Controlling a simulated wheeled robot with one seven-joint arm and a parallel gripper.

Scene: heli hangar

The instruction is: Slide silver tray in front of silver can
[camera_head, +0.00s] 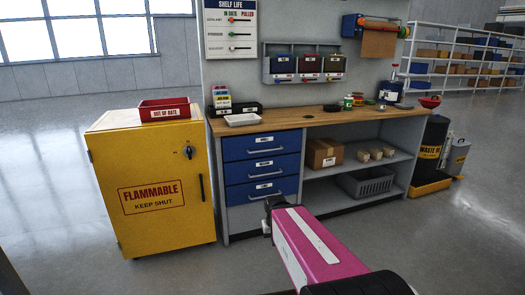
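A small pale silver tray (243,119) lies on the left part of the wooden workbench top, near its front edge. I cannot pick out the silver can for certain; several small containers (349,102) stand farther right on the bench, too small to identify. My gripper (268,212) shows only as a dark end beyond my pink arm, low in front of the blue drawers. It appears well below the bench top and apart from the tray. Its fingers are not clear, so I cannot tell whether it is open.
The workbench (290,121) has a black holder with colored cards (221,97) behind the tray. Its top is mostly clear between tray and containers. A yellow cabinet (150,185) with a red bin (164,109) stands left; waste drums (432,145) stand right. Open floor lies in front.

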